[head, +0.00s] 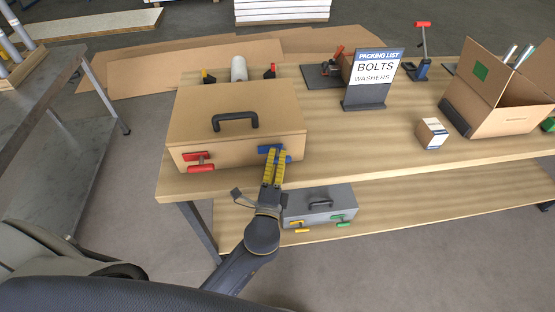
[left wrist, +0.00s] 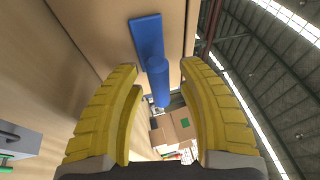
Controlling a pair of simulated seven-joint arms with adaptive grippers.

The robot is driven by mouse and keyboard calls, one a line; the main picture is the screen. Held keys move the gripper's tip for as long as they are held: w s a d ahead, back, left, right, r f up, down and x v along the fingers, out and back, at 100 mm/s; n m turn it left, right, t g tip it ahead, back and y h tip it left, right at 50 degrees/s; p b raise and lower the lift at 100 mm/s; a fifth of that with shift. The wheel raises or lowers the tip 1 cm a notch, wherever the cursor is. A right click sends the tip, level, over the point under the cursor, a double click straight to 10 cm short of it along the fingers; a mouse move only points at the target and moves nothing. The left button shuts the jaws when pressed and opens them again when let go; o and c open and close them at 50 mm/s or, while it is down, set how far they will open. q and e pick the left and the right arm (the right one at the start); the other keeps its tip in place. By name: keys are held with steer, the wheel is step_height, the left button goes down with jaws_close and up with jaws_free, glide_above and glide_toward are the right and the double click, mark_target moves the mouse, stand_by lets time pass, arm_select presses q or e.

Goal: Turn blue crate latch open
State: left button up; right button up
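The tan crate (head: 235,112) stands on the wooden table with a dark handle on its lid. Its blue latch (head: 265,150) is on the right of the front face, partly hidden behind my left gripper (head: 274,165). In the left wrist view the blue latch (left wrist: 147,40) shows as a flat plate with a rounded bar. The bar's end lies between the yellow fingers of my left gripper (left wrist: 160,95), with gaps visible on both sides. The fingers are apart. A red latch (head: 199,161) is on the left of the crate's front. My right gripper is not in view.
A grey case (head: 319,207) with yellow and green latches lies on the lower shelf. A packing list sign (head: 375,75), a small box (head: 431,134) and an open carton (head: 500,100) stand to the right. The tabletop between the crate and the small box is clear.

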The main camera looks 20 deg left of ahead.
arm_select(q)
steer(key=v, duration=1.2)
stand_by(0.6)
steer(key=s+f+n+g+h, duration=0.1)
steer(key=s+f+g, duration=0.15)
steer(key=f, duration=0.95)
steer(key=s+f+n+g+h, duration=0.15)
steer(key=f+g, duration=0.25)
steer(key=f, duration=0.8)
steer(key=s+f+g+h, duration=0.1)
steer(key=s+f+g, duration=0.2)
steer(key=f, duration=0.9)
steer(key=s+a+f+n+g, duration=0.3)
steer(key=s+a+f, duration=0.1)
steer(key=s+f, duration=0.5)
steer(key=s+a+f+n+g, duration=0.3)
steer(key=s+a+f+n, duration=0.1)
steer(key=s+f, duration=0.5)
steer(key=s+a+f+n+g+y, duration=0.1)
steer(key=s+a+f+n+g, duration=0.2)
steer(key=s+f, duration=0.6)
steer(key=shift+s+a+n, duration=0.55)
steer(key=shift+s, duration=0.3)
steer(key=shift+c, duration=0.2)
